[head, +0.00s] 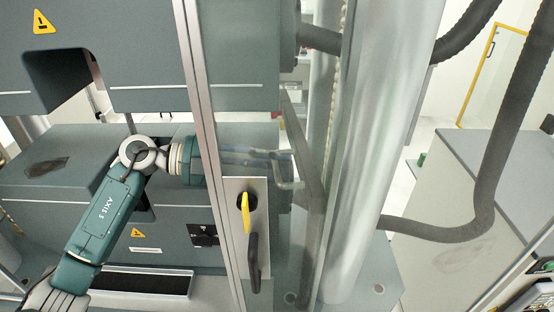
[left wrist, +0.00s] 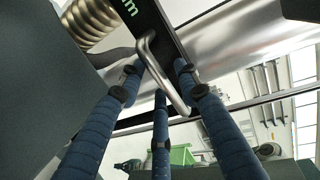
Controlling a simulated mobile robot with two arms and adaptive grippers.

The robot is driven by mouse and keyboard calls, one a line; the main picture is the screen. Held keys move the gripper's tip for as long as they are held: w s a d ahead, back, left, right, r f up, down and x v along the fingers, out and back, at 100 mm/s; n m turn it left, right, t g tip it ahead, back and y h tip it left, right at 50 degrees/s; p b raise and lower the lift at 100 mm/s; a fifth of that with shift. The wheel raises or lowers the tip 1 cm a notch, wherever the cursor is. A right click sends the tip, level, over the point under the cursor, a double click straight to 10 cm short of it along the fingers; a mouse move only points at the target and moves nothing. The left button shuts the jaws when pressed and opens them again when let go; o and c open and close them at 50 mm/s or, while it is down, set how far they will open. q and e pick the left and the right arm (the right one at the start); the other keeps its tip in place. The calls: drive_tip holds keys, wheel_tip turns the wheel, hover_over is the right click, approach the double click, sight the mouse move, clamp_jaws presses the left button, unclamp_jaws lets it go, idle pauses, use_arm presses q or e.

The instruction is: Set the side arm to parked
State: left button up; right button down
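The side arm (head: 305,150) is a dark grey bar beside the steel column, seen through a clear panel. It carries a bent metal handle (head: 286,170). In the left wrist view the handle (left wrist: 160,76) is a U-shaped rod on the dark bar (left wrist: 150,28), which has green lettering. My left gripper (head: 272,158) reaches behind the clear panel to the handle. In the left wrist view its blue fingers (left wrist: 157,80) are spread apart, with the handle between them. I cannot tell whether any finger touches it. My right gripper is not in view.
A clear panel with a metal frame post (head: 212,150) stands in front of my left wrist. A plate with a yellow knob (head: 245,212) and a black handle (head: 254,262) sits below. Thick dark hoses (head: 485,190) hang right of the steel column (head: 385,130).

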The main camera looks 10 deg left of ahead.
use_arm(q)
drive_tip(key=shift+d, duration=0.15)
drive_tip(key=shift+f, duration=0.1)
drive_tip(key=shift+d, duration=0.1)
drive_tip(key=shift+c, duration=0.7)
clamp_jaws()
drive_tip(key=shift+w+d+m+b, duration=0.2)
drive_tip(key=shift+w+m+b, duration=0.1)
drive_tip(key=shift+b, duration=0.15)
drive_tip(key=shift+w+d+m+g+h+b, duration=0.35)
drive_tip(key=shift+m+g+b, duration=0.25)
drive_tip(key=shift+g, duration=0.4)
